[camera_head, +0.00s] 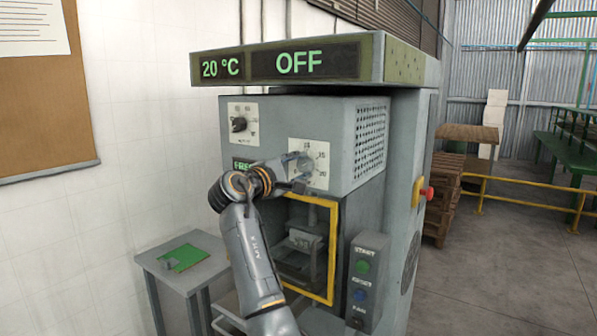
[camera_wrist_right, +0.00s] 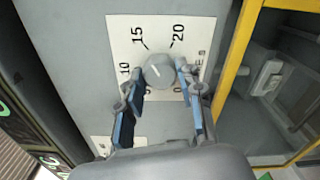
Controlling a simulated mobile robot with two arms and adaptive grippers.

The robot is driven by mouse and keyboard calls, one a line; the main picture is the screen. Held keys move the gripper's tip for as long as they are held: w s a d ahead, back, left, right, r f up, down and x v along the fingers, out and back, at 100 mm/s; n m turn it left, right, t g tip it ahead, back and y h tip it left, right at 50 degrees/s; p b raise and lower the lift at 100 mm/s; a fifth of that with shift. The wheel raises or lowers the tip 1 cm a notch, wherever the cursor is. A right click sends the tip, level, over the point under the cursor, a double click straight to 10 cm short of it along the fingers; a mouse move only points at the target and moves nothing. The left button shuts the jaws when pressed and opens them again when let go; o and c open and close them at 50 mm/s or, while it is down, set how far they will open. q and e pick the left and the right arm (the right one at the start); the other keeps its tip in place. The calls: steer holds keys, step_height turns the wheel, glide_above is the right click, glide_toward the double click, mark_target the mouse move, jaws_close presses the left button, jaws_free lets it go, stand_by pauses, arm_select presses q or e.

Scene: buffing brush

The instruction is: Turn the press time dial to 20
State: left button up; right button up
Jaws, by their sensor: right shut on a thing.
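The press time dial (camera_wrist_right: 158,70) is a round grey knob on a white scale plate (camera_wrist_right: 118,28) on the press front. The plate also shows in the head view (camera_head: 322,178). In the wrist view, 10, 15 and 20 are readable around the knob. Its pointer is too unclear to read. My right gripper (camera_wrist_right: 160,88) has one blue-padded finger on each side of the knob and is shut on it. In the head view the same gripper (camera_head: 292,172) reaches the plate and hides part of it. My left gripper is not in view.
A second dial (camera_head: 239,124) sits at upper left on the press. The top display (camera_head: 300,62) reads 20 °C and OFF. Below the plate is a yellow-framed opening (camera_head: 333,235). A button box (camera_head: 368,275) is at its right, and a small side table (camera_head: 150,262) at left.

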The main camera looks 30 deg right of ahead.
steer(key=m+b, duration=0.2)
steer(key=m, duration=0.4)
steer(key=shift+m+b, duration=1.15)
steer(key=shift+m, duration=1.45)
steer(key=shift+r, duration=0.1)
steer(key=o, duration=1.2)
steer(key=shift+d, duration=0.1)
steer(key=shift+c, duration=0.2)
steer(key=v, duration=1.2)
steer(key=shift+f, duration=0.3)
